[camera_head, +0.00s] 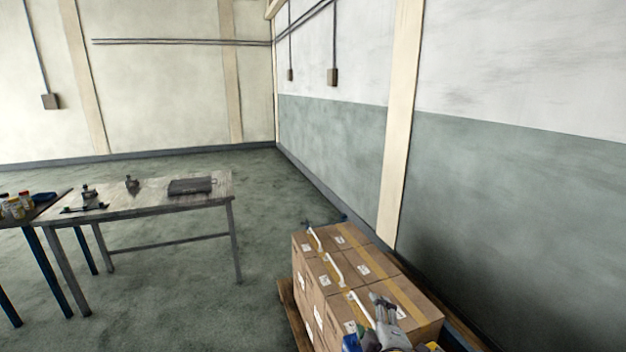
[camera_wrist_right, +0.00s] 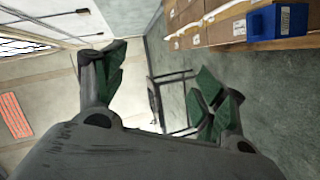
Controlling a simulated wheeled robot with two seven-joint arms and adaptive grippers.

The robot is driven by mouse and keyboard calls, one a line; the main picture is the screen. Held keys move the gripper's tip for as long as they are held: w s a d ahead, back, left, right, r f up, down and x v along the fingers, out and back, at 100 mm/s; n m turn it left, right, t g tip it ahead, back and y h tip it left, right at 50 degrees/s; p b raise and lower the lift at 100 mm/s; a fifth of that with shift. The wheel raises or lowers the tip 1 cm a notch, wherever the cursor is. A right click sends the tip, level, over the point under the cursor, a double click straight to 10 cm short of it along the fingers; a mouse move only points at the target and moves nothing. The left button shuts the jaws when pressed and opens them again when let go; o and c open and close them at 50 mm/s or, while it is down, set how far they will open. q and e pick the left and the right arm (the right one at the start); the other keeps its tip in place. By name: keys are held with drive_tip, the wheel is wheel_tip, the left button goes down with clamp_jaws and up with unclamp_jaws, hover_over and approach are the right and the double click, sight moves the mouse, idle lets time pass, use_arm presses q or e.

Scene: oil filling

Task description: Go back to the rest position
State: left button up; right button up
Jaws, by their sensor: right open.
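My right gripper (camera_head: 384,310) shows at the lower right of the head view, in front of the stacked cardboard boxes. In the right wrist view its green-padded fingers (camera_wrist_right: 160,84) are spread wide, with nothing between them. My left gripper is in neither view.
Cardboard boxes (camera_head: 345,266) with yellow tape and white labels stand on a wooden pallet (camera_head: 291,305) beside the right wall. A blue labelled item (camera_wrist_right: 278,22) is next to boxes in the wrist view. A metal table (camera_head: 140,197) with tools and a dark case (camera_head: 190,186) stands left. Floor between is clear.

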drive_tip(key=s+d+f+m+g, duration=0.4)
drive_tip(key=s+f+m+g, duration=0.3)
drive_tip(key=s, duration=0.4)
drive_tip(key=s+d+f+m+g, duration=0.4)
drive_tip(key=s+f+m, duration=0.1)
drive_tip(key=s+f, duration=0.5)
wheel_tip(320, 180, down, 32)
drive_tip(key=s+d+g, duration=0.1)
drive_tip(key=s, duration=0.2)
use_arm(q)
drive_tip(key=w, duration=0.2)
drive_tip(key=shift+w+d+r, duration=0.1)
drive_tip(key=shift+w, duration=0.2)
use_arm(e)
drive_tip(key=s+d+f, duration=0.3)
drive_tip(key=s+f, duration=0.6)
drive_tip(key=s, duration=0.1)
drive_tip(key=s+d+f+g+h, duration=0.1)
drive_tip(key=s+d+f, duration=0.3)
drive_tip(key=s+f, duration=0.6)
drive_tip(key=shift+s+f, duration=0.25)
drive_tip(key=shift+s, duration=0.15)
